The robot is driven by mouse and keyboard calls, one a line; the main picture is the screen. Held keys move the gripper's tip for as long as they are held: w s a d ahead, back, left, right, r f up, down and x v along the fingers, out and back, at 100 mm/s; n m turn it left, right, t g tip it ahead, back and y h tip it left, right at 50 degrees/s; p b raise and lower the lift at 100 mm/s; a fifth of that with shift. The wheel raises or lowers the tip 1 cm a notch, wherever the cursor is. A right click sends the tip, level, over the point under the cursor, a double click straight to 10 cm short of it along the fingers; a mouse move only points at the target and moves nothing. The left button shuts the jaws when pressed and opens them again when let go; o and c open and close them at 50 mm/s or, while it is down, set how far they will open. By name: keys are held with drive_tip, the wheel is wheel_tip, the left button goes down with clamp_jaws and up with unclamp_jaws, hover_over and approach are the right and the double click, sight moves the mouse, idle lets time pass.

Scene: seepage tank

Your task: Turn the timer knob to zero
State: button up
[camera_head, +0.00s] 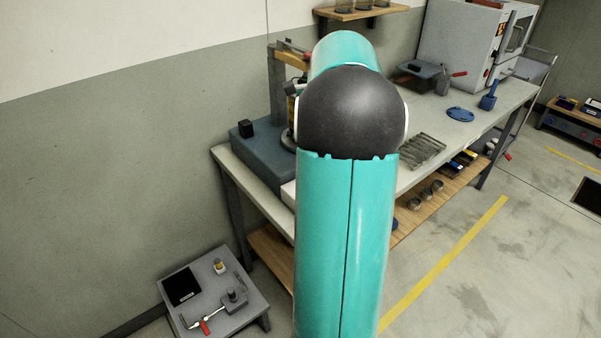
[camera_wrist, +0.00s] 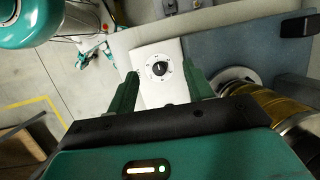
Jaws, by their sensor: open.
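The timer knob (camera_wrist: 160,69) is a small black knob on a round pale dial with dark marks. It sits on the face of a white box (camera_wrist: 150,95) in the wrist view. My gripper (camera_wrist: 159,73) is open, its two green fingers apart on the left and right of the knob. The knob appears between the fingertips, and I see no finger touching it. The gap in depth cannot be judged, and the dial marks are too small to read. In the head view my arm hides the gripper and the knob.
A blue-grey base (camera_head: 262,158) with a black block (camera_head: 246,128) stands on the bench's left end. A brass-coloured cylinder (camera_wrist: 262,100) is close right of my gripper. A metal grate (camera_head: 420,150) lies farther along the bench. A low stool (camera_head: 215,290) with small items stands on the floor.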

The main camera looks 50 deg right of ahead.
drive_tip(key=s+d+f+m, duration=0.3)
drive_tip(key=d, duration=0.4)
drive_tip(key=shift+y, duration=0.3)
drive_tip(key=x, duration=1.3)
drive_tip(key=shift+a+f, duration=0.25)
drive_tip(key=shift+c, duration=0.2)
drive_tip(key=c, duration=0.9)
